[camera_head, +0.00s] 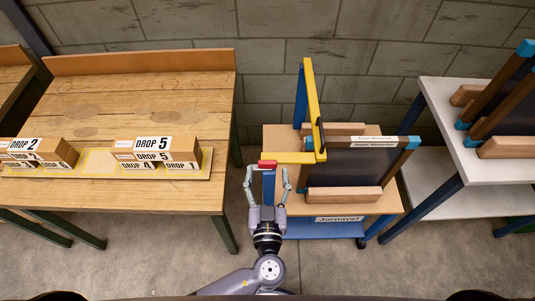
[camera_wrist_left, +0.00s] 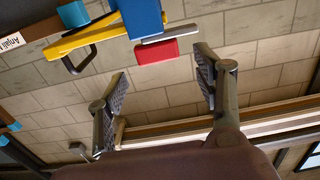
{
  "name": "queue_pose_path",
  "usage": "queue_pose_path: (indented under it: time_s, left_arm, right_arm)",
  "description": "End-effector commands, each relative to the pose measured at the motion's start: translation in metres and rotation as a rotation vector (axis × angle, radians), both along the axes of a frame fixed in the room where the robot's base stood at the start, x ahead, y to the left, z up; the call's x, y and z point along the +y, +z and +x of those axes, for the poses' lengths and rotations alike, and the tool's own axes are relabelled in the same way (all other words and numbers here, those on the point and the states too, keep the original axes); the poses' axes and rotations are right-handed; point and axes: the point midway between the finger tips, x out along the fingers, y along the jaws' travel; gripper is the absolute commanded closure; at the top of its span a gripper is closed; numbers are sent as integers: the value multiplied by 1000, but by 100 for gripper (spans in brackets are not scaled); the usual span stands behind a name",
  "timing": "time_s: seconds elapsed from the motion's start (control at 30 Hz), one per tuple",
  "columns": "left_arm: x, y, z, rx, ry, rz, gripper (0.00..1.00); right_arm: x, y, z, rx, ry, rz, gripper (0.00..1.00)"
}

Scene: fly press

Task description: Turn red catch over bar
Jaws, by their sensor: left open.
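The red catch (camera_head: 267,164) is a small red block at the left end of the yellow bar (camera_head: 294,157), on top of a blue post. My left gripper (camera_head: 267,178) is open, its two fingers reaching up on either side just in front of the catch. In the left wrist view the red catch (camera_wrist_left: 156,52) shows beyond the fingertips, beside a grey metal strip and the blue post (camera_wrist_left: 142,18). The yellow bar (camera_wrist_left: 84,38) with its dark handle lies to the left there. The fingers (camera_wrist_left: 160,80) hold nothing. My right gripper is not in view.
A blue cart (camera_head: 322,230) labelled Jornavel carries dark panels in wooden holders. A wooden table (camera_head: 140,100) with DROP-labelled blocks stands at left, a white-topped table (camera_head: 450,120) at right. A block wall is behind. Floor between the left table and cart is clear.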

Motion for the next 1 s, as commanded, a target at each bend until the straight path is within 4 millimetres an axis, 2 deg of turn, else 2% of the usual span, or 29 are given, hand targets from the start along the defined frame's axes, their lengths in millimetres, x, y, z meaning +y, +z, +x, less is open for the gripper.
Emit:
queue_pose_path:
  time_s: [0.03, 0.1, 0.3, 0.67, 1.0]
  left_arm:
    - [-1, 5, 11, -2, 0, 1, 38]
    - [0, 4, 23, -1, -1, 2, 38]
    - [0, 1, 44, 0, 0, 0, 38]
    - [0, -1, 49, 2, -1, 0, 38]
    - [0, -1, 49, 1, -1, 0, 60]
  right_arm:
    - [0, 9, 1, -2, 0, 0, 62]
    - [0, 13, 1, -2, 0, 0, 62]
    - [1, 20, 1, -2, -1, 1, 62]
    - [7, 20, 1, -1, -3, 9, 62]
    - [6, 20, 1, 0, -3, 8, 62]
